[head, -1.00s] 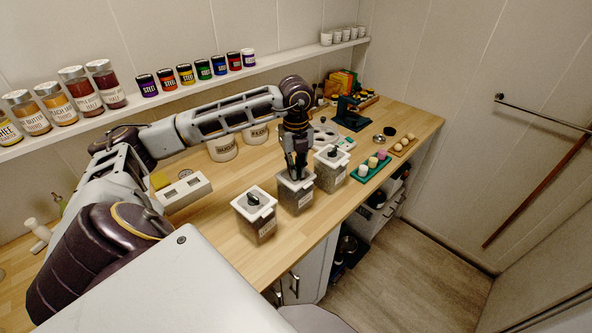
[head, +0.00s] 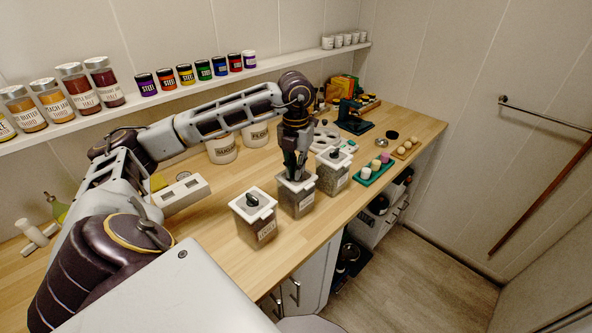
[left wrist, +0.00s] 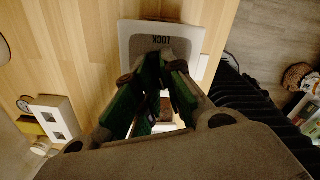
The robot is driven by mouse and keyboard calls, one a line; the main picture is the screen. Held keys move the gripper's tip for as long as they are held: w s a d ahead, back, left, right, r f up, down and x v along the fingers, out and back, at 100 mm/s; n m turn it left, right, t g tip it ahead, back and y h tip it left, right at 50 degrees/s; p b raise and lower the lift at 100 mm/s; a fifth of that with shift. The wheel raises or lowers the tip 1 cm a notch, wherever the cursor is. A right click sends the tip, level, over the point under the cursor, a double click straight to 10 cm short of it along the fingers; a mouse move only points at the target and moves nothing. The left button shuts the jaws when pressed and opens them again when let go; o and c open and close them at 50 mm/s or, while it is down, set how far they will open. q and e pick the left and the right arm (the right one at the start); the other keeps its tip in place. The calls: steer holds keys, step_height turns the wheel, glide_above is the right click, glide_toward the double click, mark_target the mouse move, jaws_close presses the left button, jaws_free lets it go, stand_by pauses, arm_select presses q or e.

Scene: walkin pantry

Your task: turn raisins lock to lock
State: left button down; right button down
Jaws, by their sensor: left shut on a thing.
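Three square clear canisters with white lids and dark knobs stand in a row on the wooden counter. My left gripper (head: 293,176) points down onto the lid of the middle canister (head: 297,201) and is shut on its knob, which the fingers mostly hide. This canister has dark brown contents; I cannot read its label. In the left wrist view, the green-padded fingers (left wrist: 163,72) close over the white lid (left wrist: 128,36), where the word LOCK shows upside down at the far edge. My right gripper is out of view.
The left canister (head: 254,224) and right canister (head: 331,178) stand close on either side. A green tray (head: 362,181) with small coloured pieces lies to the right. The counter's front edge is close.

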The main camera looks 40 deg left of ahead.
arm_select(q)
steer(key=m, duration=0.3)
steer(key=shift+b, duration=0.4)
steer(key=shift+a+m, duration=0.1)
steer(key=shift+m, duration=0.4)
steer(key=c, duration=1.5)
jaws_free()
steer(key=shift+c, duration=0.2)
steer(key=shift+r, duration=5.8)
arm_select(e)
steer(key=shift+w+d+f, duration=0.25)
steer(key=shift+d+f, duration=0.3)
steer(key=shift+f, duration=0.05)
arm_select(q)
steer(key=shift+r, duration=0.2)
steer(key=shift+r, duration=0.15)
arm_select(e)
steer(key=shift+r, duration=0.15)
